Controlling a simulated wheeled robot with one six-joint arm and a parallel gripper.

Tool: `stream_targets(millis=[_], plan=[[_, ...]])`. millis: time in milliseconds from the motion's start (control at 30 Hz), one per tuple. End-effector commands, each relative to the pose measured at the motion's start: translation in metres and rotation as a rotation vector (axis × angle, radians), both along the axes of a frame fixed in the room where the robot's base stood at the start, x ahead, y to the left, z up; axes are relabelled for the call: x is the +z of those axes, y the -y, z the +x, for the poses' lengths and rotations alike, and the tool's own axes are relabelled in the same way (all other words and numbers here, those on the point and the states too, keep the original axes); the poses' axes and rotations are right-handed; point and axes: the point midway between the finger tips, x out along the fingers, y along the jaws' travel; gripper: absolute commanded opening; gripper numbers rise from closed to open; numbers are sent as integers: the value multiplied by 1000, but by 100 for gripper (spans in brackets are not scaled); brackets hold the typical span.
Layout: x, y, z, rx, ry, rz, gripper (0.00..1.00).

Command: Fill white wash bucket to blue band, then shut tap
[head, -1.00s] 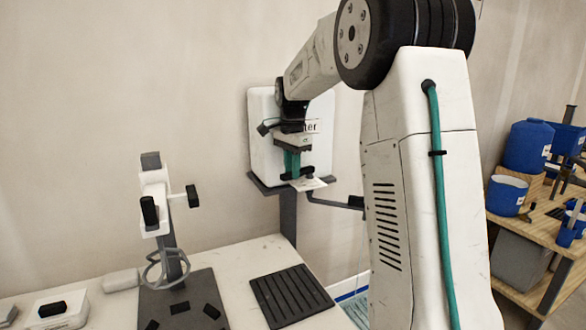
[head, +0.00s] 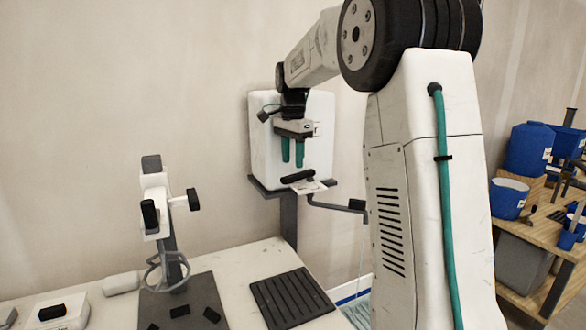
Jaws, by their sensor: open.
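A white tank (head: 262,140) stands on a grey wall bracket, its lettering mostly hidden by my gripper. A black tap handle (head: 298,176) shows at its lower front, above a small white card. A dark spout arm (head: 330,206) reaches right to a black end piece (head: 357,204). A thin pale line (head: 361,240), perhaps water, runs down below that end. My gripper (head: 293,166) has two green fingers pointing down, apart and empty, just above the handle.
A white bench holds a black ribbed tray (head: 290,297) and a stand with a whisk (head: 166,270). At right, a wooden table (head: 520,240) carries blue buckets (head: 508,197).

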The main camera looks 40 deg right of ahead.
Motion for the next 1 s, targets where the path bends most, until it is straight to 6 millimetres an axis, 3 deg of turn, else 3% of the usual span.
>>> stream_targets(millis=[200, 533, 567, 700, 733, 900, 1000], plan=[[30, 1, 0, -1, 1, -1, 42], [36, 0, -1, -1, -1, 0, 42], [36, 0, 0, -1, -1, 0, 39], [46, -4, -3, 4, 16, -7, 0], [52, -6, -5, 7, 26, -11, 0], [80, -28, -47, 30, 85, -67, 0], [83, -38, -80, 40, 159, -147, 0]])
